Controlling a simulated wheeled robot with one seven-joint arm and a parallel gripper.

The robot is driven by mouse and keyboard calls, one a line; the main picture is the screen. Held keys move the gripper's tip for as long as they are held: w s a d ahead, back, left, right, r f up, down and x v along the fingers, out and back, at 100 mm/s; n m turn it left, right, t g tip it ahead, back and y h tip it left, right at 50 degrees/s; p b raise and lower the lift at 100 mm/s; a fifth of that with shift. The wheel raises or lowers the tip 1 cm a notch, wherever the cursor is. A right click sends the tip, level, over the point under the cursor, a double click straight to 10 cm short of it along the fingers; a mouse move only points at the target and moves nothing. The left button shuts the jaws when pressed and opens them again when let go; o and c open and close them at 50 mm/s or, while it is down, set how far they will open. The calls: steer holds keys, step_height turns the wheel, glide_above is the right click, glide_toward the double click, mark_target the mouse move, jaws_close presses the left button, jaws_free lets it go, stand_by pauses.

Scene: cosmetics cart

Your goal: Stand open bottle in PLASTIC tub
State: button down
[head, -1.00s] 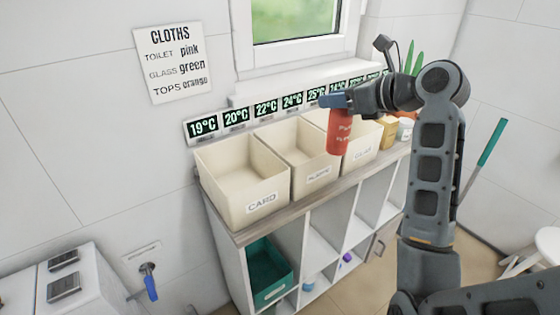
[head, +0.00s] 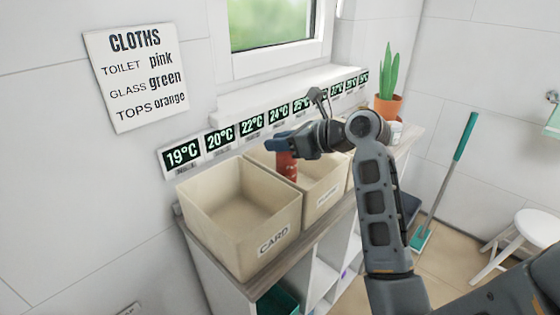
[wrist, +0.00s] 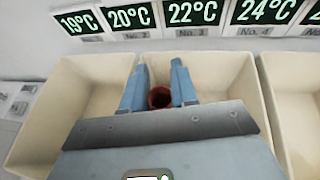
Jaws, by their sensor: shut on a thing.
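My gripper (head: 284,146) is shut on a red bottle (head: 288,168), held upright by its upper part. In the head view the bottle's lower end is hidden behind the right wall of the CARD tub (head: 262,215), so it appears to be at the PLASTIC tub (head: 327,190). How deep it hangs cannot be told. In the wrist view the fingers (wrist: 160,82) sit on either side of the bottle's dark round mouth (wrist: 160,97). It looks open there. The inside of a cream tub fills the background, its label out of sight.
The cream tubs stand side by side on a shelf unit below a row of temperature cards (head: 220,138). The wall and window ledge (head: 290,88) are close behind. A potted plant (head: 388,100) stands at the far right end. The CARD tub looks empty.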

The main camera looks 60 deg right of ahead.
mark_target(281, 156)
step_height(281, 156, down, 4)
steer(key=shift+f, duration=0.1)
stand_by(0.4)
steer(key=c, duration=0.9)
jaws_free()
steer(key=shift+o, duration=0.2)
steer(key=shift+s, duration=0.15)
steer(key=v, duration=1.2)
